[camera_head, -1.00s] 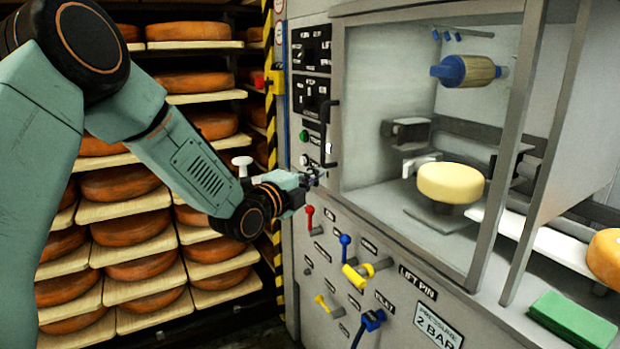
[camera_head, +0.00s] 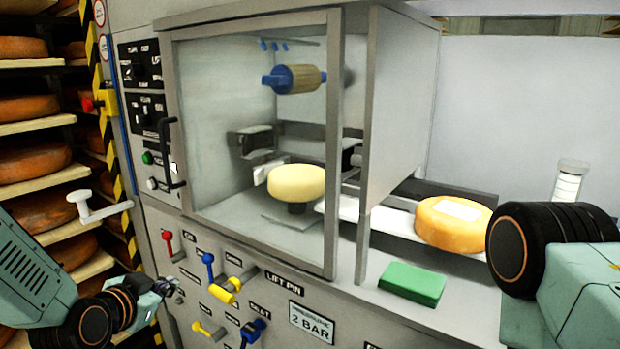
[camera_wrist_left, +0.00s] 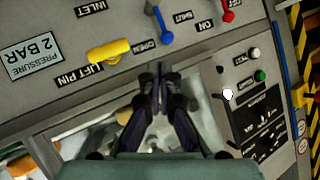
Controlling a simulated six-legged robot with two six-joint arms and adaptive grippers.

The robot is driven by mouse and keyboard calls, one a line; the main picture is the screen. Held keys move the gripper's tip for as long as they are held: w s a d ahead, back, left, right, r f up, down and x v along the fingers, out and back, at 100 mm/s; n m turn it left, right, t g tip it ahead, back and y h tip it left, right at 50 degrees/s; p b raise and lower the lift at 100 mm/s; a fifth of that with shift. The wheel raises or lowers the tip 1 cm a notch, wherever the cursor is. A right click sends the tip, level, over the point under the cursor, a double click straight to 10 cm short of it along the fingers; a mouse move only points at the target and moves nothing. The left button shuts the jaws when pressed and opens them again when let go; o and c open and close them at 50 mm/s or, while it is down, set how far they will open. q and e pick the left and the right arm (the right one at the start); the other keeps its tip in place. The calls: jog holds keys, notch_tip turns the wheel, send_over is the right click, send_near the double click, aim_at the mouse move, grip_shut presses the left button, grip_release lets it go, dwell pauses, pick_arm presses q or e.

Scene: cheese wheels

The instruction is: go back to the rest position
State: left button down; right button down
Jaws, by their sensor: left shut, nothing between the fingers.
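My left gripper (camera_head: 168,288) is low at the left in the head view, in front of the machine's lower panel (camera_head: 150,240). It is shut and empty, and its fingers also show pressed together in the left wrist view (camera_wrist_left: 160,78). In that view the fingers point at the panel beside the yellow lift pin lever (camera_wrist_left: 110,52). In the head view my right arm shows only as a black joint and a teal link at the right edge. Its gripper is out of the picture.
A pale cheese wheel (camera_head: 297,183) sits inside the glazed cabinet (camera_head: 334,150). An orange wheel (camera_head: 452,224) and a green block (camera_head: 412,283) lie on the shelf to its right. Several levers and a black door handle (camera_head: 172,153) stick out from the front. Cheese racks (camera_head: 40,126) stand at left.

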pick_arm(q)
jog(key=s+d+f+n+g, duration=0.2)
jog(key=s+f+n+g, duration=0.1)
jog(key=s+f, duration=0.5)
jog(key=s+d+f+n+g, duration=0.2)
jog(key=s+f+n+g, duration=0.1)
jog(key=s+f, duration=0.5)
jog(key=s+f+g, duration=0.3)
jog(key=s+f, duration=0.1)
jog(key=s, duration=0.7)
jog(key=s+f+g+y, duration=0.1)
jog(key=s+f+g, duration=0.2)
jog(key=s, duration=0.9)
notch_tip(320, 180, down, 2)
jog(key=shift+d+f+g, duration=0.2)
jog(key=shift+d+g, duration=0.2)
jog(key=shift+d, duration=0.05)
jog(key=shift+w+y, duration=0.1)
jog(key=shift+y, duration=0.2)
